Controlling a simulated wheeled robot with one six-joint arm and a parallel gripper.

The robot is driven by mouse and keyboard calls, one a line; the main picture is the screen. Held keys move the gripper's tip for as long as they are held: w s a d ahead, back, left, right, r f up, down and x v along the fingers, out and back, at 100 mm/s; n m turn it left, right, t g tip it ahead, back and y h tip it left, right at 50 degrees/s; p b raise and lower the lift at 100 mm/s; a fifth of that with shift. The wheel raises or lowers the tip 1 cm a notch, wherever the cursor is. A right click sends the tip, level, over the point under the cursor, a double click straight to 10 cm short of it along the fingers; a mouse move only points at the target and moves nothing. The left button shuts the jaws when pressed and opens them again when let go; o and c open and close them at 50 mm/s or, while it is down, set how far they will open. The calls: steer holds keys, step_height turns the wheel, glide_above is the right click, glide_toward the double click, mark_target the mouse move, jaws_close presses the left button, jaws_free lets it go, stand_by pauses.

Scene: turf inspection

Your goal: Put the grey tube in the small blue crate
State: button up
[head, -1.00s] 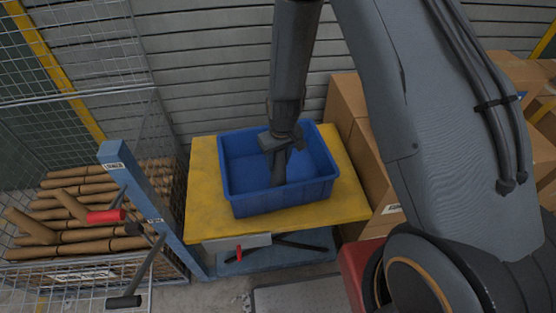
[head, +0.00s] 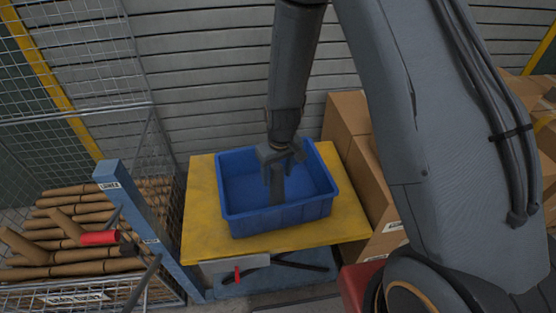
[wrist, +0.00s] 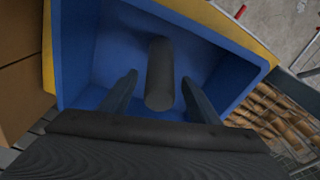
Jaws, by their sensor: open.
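The small blue crate (head: 234,221) sits on a yellow platform, its top open. The grey tube (head: 277,190) is inside it, below my gripper (head: 279,167). In the wrist view the tube (wrist: 160,72) shows between the two fingers of my gripper (wrist: 158,80), with visible gaps on both sides. The fingers are open and apart from the tube. The tube looks upright or nearly so; I cannot tell whether its lower end touches the crate floor. The crate's blue inside (wrist: 100,60) surrounds it in the wrist view.
The yellow platform (head: 203,225) belongs to a blue lift with an upright post (head: 135,215) on its left. A wire cage with several brown rolls (head: 70,250) stands at the left. Cardboard boxes (head: 348,120) stand close on the right. A slatted wall is behind.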

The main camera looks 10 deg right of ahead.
steer(key=r, duration=0.2)
steer(key=r+b, duration=0.1)
steer(key=r, duration=0.2)
steer(key=s+r, duration=0.1)
steer(key=r, duration=0.2)
steer(key=shift+d+b, duration=0.2)
steer(key=shift+b, duration=0.15)
steer(key=shift+s+d+r, duration=0.1)
steer(key=shift+d+r, duration=0.05)
steer(key=shift+r, duration=0.35)
steer(key=s+d+r+m, duration=0.2)
steer(key=s+d+r, duration=0.3)
steer(key=s, duration=0.2)
steer(key=s+d+r+m, duration=0.2)
steer(key=s+d+r, duration=0.2)
steer(key=s, duration=0.3)
steer(key=shift+s+d+r, duration=0.15)
steer(key=shift+d+r, duration=0.2)
